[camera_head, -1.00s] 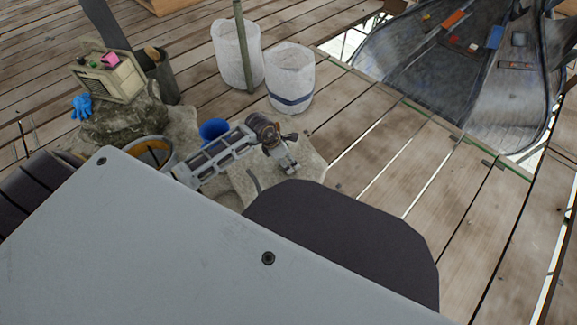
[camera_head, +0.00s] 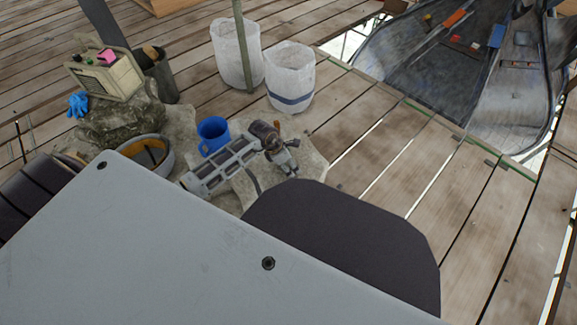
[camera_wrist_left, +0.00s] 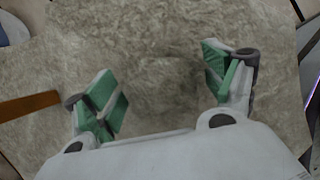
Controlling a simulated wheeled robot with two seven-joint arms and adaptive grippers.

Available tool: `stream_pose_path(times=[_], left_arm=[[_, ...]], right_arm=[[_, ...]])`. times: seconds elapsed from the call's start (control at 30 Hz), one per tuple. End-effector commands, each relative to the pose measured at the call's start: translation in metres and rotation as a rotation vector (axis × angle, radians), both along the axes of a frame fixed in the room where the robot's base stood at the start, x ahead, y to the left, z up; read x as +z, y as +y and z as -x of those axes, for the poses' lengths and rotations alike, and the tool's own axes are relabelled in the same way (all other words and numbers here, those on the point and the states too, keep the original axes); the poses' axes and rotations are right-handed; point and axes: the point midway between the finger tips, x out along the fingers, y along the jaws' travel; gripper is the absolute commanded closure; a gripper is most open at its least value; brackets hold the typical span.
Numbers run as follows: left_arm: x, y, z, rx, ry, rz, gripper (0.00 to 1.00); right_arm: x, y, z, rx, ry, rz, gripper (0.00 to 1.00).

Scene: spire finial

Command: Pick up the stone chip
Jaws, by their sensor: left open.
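Nothing is visibly held between the fingers. My right gripper is not in view.
A boxy beige device (camera_head: 105,76) sits on a rock at left. Two white sacks (camera_head: 291,78) stand behind. Plank floor to the right is clear.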

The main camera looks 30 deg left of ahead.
Motion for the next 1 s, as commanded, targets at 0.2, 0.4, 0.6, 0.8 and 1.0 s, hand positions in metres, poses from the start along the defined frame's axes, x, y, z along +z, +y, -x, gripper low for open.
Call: stream_pose_path(times=[0.2, 0.4, 0.6, 0.8, 1.0], left_arm=[[-0.0032, -0.0007, -0.0016, 0.0, -0.001, -0.001, 0.16], [-0.003, -0.0007, -0.0015, 0.0, -0.001, -0.001, 0.16], [-0.0031, -0.0007, -0.0013, 0.0, -0.001, -0.001, 0.18], [-0.0032, -0.0007, -0.0013, 0.0, -0.001, -0.001, 0.44], [-0.0032, -0.0006, -0.0012, 0.0, -0.001, -0.001, 0.7]], right_arm=[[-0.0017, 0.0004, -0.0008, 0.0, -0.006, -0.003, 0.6], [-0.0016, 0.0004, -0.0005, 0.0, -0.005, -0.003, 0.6], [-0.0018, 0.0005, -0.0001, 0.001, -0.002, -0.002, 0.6], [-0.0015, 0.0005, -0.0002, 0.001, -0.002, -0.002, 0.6], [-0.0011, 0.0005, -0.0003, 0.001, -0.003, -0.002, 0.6]])
